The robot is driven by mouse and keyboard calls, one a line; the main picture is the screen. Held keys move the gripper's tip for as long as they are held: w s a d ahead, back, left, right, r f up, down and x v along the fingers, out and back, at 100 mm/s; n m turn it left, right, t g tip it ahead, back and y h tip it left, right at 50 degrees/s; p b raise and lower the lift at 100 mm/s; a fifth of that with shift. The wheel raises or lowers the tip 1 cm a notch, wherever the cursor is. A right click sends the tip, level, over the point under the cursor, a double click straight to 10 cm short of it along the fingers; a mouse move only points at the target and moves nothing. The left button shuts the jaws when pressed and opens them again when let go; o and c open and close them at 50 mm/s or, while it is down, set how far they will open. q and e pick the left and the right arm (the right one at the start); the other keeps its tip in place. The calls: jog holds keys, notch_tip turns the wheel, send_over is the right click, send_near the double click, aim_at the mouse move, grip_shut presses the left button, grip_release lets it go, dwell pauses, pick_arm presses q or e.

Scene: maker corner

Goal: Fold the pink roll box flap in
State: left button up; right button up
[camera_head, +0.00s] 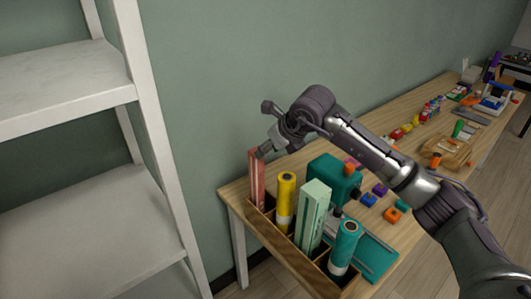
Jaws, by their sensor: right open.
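The pink roll box (257,180) is a tall narrow box standing upright in the far left compartment of a wooden divided holder (283,249), at the near left end of the bench. My right gripper (266,130) is open at the top of the pink box. One finger is at or just above the box's top edge and the other is raised higher. I cannot tell whether the lower finger touches the box. The flap is too small and too covered by the finger to make out. My left gripper is not in view.
The holder also has a yellow roll (286,200), a mint green box (313,215) and a teal roll (343,247). A teal machine (334,180) and small coloured blocks lie behind. A white shelf (75,90) stands at left.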

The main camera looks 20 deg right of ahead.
jog(key=v, duration=0.8)
jog(key=shift+s+r, duration=0.25)
